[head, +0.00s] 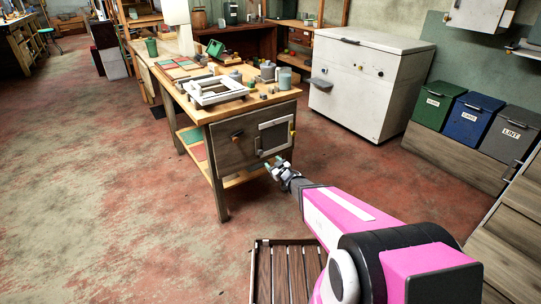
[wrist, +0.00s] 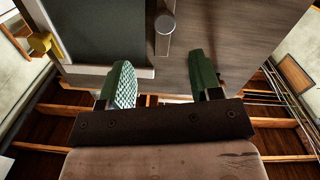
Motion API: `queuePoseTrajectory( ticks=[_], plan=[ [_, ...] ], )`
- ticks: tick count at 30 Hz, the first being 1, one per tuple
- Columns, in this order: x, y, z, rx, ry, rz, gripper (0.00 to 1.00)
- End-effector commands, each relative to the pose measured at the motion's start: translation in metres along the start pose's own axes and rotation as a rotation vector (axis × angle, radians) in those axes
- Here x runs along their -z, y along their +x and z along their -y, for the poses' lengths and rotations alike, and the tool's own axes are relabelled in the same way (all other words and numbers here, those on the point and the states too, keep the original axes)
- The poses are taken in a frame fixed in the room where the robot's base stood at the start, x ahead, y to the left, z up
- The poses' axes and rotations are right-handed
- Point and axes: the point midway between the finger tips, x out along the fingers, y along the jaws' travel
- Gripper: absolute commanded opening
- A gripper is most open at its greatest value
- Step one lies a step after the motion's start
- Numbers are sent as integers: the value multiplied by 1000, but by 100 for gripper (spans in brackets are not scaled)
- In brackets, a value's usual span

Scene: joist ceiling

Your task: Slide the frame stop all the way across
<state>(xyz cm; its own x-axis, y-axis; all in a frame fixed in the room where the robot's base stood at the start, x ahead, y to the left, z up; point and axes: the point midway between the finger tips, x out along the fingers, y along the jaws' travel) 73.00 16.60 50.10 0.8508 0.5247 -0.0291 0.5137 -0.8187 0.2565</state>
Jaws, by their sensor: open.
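On the front of the wooden workbench, a dark panel in a grey frame (head: 275,138) sits at the right; it also shows in the wrist view (wrist: 95,30). Beside it is an upright grey bar with a round knob (wrist: 165,24), which may be the frame stop; I cannot tell for sure. A yellow piece (wrist: 40,44) sits at the frame's other side. My gripper (head: 274,168) is in front of and just below the panel. In the wrist view my gripper (wrist: 163,80) is open, its green fingers apart, with nothing between them. The knob lies beyond the fingertips.
The workbench top (head: 262,103) carries a white frame-like fixture (head: 217,90) and several small containers. A white chest (head: 365,85) stands behind to the right, with green, blue and grey bins (head: 515,136) further right. A slatted wooden piece (head: 290,270) is low in front. Floor at left is clear.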

Motion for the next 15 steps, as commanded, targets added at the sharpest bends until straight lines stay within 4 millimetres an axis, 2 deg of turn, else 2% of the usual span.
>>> queuePoseTrajectory(
  ticks=[3, 8, 15],
  plan=[
    [-1, 3, 8, 31, -2, -34, 58],
    [0, 10, 9, 36, -3, -42, 58],
    [1, 40, 10, 35, -3, -41, 58]
  ],
)
